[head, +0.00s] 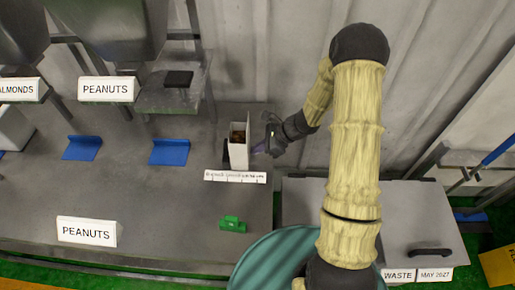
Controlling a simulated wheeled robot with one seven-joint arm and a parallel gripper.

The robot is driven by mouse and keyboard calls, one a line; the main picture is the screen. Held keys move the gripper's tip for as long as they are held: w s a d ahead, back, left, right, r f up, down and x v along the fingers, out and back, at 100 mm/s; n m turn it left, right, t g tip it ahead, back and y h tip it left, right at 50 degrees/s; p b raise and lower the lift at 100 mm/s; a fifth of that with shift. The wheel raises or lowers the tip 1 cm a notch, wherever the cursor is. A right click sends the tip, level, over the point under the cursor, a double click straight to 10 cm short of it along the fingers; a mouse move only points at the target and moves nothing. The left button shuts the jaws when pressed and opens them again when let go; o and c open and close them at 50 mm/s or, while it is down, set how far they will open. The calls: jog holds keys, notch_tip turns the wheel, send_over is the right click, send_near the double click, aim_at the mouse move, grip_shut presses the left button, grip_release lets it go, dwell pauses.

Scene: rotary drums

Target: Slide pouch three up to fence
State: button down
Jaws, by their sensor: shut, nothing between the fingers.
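My gripper (266,147) is at the right end of the grey bench, just right of a narrow white upright holder (238,150). It is shut, with nothing visible held. A small purple patch (259,149) shows at the fingertips; I cannot tell whether it is a fingertip or a pouch edge. The holder has something brown (238,136) inside its top; I cannot tell if this is a pouch. No pouch is clearly readable as number three. Blue angled pieces (82,147) and (169,151) stand on the bench; I cannot tell if either is the fence.
A white printed strip (235,176) lies in front of the holder. A green block (232,224) sits nearer the front edge. PEANUTS signs (105,89) and (87,231) stand left. A grey lidded bin (420,225) marked WASTE is right.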

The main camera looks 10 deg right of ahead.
jog(key=d, duration=0.4)
jog(key=shift+s+d+p, duration=0.15)
jog(key=shift+s+p, duration=0.05)
jog(key=shift+p, duration=0.15)
jog(key=b+v, duration=0.1)
jog(key=v, duration=0.8)
jog(key=shift+s+d+r, duration=0.15)
jog(key=shift+d+r, duration=0.05)
jog(key=shift+r, duration=0.1)
jog(key=s+r+n+h, duration=0.4)
jog(key=s+n, duration=0.3)
jog(key=n, duration=0.3)
jog(key=s+a+r+n+t+h, duration=0.1)
jog(key=s+r+n+h, duration=0.3)
jog(key=s+n, duration=0.3)
jog(key=r+n, duration=0.1)
jog(key=n, duration=0.1)
jog(key=shift+s+a+r+n+h, duration=0.25)
jog(key=shift+n+h, duration=0.15)
jog(key=shift+a, duration=0.1)
